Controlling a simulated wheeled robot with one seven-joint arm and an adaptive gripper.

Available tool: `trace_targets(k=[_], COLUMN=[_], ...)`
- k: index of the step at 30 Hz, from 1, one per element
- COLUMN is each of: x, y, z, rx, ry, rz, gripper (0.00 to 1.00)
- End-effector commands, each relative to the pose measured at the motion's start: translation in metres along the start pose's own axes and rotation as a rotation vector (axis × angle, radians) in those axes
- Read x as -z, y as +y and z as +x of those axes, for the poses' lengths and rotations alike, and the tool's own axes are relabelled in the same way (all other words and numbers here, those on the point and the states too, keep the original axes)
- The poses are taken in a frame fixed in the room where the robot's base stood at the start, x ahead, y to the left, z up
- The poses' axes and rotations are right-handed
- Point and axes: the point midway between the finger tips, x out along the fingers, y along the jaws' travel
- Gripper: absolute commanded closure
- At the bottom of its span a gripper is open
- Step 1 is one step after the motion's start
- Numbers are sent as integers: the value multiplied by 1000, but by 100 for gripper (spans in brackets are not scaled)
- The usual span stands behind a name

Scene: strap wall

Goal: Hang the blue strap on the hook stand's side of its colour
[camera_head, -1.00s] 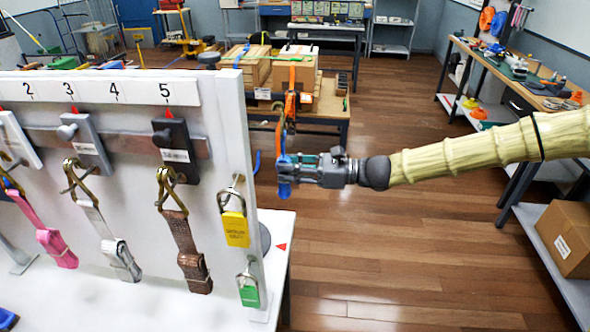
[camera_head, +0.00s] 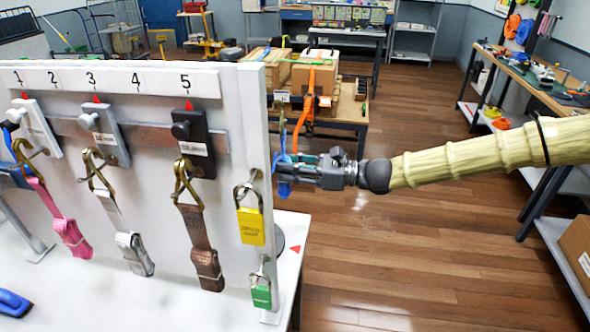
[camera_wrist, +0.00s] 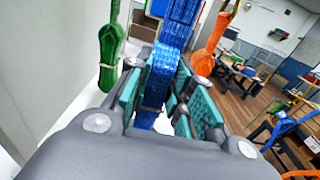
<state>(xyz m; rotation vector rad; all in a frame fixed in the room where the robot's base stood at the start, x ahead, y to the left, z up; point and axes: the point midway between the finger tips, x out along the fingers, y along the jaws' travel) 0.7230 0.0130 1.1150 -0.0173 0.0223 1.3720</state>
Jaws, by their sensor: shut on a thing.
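My gripper (camera_head: 290,170) is shut on the blue strap (camera_head: 284,188), just right of the white board's edge in the head view. The strap's upper part rises above the fingers. In the wrist view the blue strap (camera_wrist: 163,75) runs between the teal finger pads of my gripper (camera_wrist: 160,105). A green strap (camera_wrist: 110,50) hangs to its left and an orange strap (camera_wrist: 210,50) to its right, both apart from the fingers. I cannot make out the hook stand for certain in either view.
The white board (camera_head: 235,120) carries numbered hooks with a pink strap (camera_head: 68,220), a grey strap (camera_head: 130,240) and a brown strap (camera_head: 200,245). A yellow padlock (camera_head: 250,225) and a green padlock (camera_head: 261,292) hang near its edge. Clear floor lies right of it.

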Motion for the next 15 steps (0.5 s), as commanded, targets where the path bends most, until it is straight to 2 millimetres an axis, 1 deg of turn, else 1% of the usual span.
trace_targets(k=[6,15], x=[2,10], y=[0,0], z=[10,20], rx=[-2,0], ry=[0,0], rz=[-1,-1], gripper=[100,100])
